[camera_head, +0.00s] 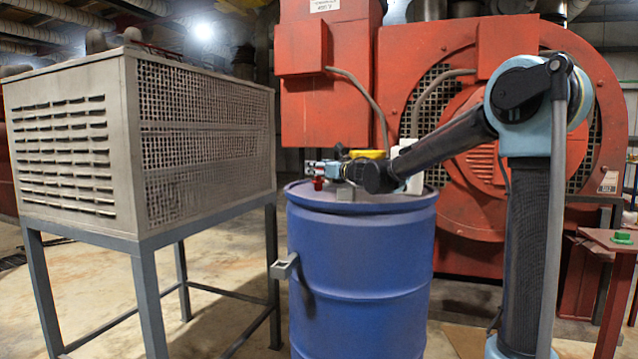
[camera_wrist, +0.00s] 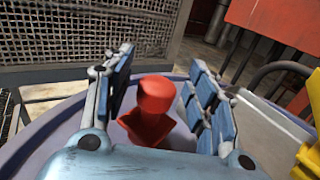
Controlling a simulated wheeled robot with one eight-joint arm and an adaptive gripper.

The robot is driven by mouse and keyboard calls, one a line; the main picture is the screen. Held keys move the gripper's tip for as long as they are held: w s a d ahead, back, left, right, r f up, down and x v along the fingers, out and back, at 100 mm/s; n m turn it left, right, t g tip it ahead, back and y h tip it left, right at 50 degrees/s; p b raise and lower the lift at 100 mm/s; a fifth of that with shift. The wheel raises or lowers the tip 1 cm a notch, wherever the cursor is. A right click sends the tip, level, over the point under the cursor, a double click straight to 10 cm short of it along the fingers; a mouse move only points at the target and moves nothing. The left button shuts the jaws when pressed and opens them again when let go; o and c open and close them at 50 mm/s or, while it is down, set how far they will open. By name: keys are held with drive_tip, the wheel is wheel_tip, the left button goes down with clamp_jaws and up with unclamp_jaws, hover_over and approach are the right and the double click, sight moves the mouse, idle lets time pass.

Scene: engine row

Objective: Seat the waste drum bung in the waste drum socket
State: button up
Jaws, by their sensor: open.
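The blue waste drum (camera_head: 362,275) stands upright in the middle of the head view. A red knobbed piece with a flared base, which looks like the bung (camera_wrist: 155,100), is at the drum's top. It also shows small in the head view (camera_head: 318,184), near the left rim. My gripper (camera_wrist: 165,85) is open, with one finger on each side of the red piece and visible gaps beside its knob. In the head view my gripper (camera_head: 318,169) reaches low over the lid from the right. I cannot make out the socket or whether the red piece sits in it.
A yellow object (camera_head: 368,154) and a white container (camera_head: 409,168) are behind my wrist at the drum top. A small grey bracket (camera_head: 285,266) juts from the drum's left side. A vented grey cabinet (camera_head: 70,150) stands left. A green item (camera_head: 622,238) lies on a red stand (camera_head: 605,241) at right.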

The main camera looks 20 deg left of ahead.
drive_tip(key=shift+a, duration=0.1)
drive_tip(key=c, duration=1.2)
drive_tip(key=shift+r, duration=0.1)
